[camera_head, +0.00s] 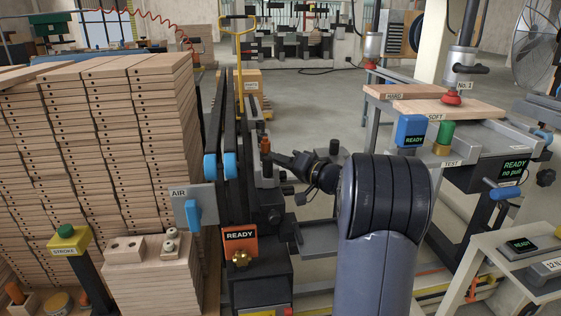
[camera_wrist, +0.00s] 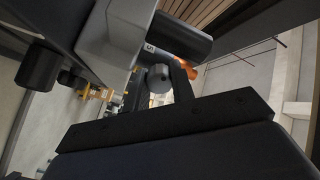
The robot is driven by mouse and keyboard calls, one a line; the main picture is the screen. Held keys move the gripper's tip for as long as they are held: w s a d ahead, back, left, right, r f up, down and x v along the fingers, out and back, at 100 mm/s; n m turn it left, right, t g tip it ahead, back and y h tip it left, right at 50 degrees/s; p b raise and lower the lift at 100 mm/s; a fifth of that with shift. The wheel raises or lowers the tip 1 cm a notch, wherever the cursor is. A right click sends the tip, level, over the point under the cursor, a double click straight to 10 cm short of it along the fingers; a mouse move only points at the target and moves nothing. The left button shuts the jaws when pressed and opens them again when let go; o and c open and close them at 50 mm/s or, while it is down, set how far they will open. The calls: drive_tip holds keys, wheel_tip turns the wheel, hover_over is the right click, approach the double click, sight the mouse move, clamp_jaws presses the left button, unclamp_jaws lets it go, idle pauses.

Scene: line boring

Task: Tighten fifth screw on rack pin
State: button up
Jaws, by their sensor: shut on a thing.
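My gripper (camera_wrist: 158,88) is shut on a dark round screw head (camera_wrist: 160,80), which sits between its two black fingers in the wrist view. A label reading 5 (camera_wrist: 150,48) is just above it, beside a grey block (camera_wrist: 112,32) and a thick dark cylinder (camera_wrist: 180,38). In the head view my gripper (camera_head: 272,156) reaches left to the boring machine's upright dark parts. The screw itself is too small to make out there. How deep the screw sits is hidden.
An orange part (camera_wrist: 188,70) is close by the right finger. Stacked drilled boards (camera_head: 90,150) fill the left. The AIR panel (camera_head: 193,207) and READY sign (camera_head: 240,239) stand before the machine. A test bench (camera_head: 465,145) is at right; open floor lies behind.

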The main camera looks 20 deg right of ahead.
drive_tip(key=shift+m, duration=0.3)
drive_tip(key=m, duration=0.3)
drive_tip(key=m+p, duration=0.1)
drive_tip(key=m, duration=0.3)
drive_tip(key=shift+m, duration=0.3)
drive_tip(key=m+p, duration=0.3)
drive_tip(key=m, duration=0.2)
drive_tip(key=shift+f+m+p, duration=0.1)
drive_tip(key=shift+m+p, duration=0.8)
drive_tip(key=shift+m, duration=0.8)
drive_tip(key=shift+f, duration=0.1)
drive_tip(key=o, duration=0.7)
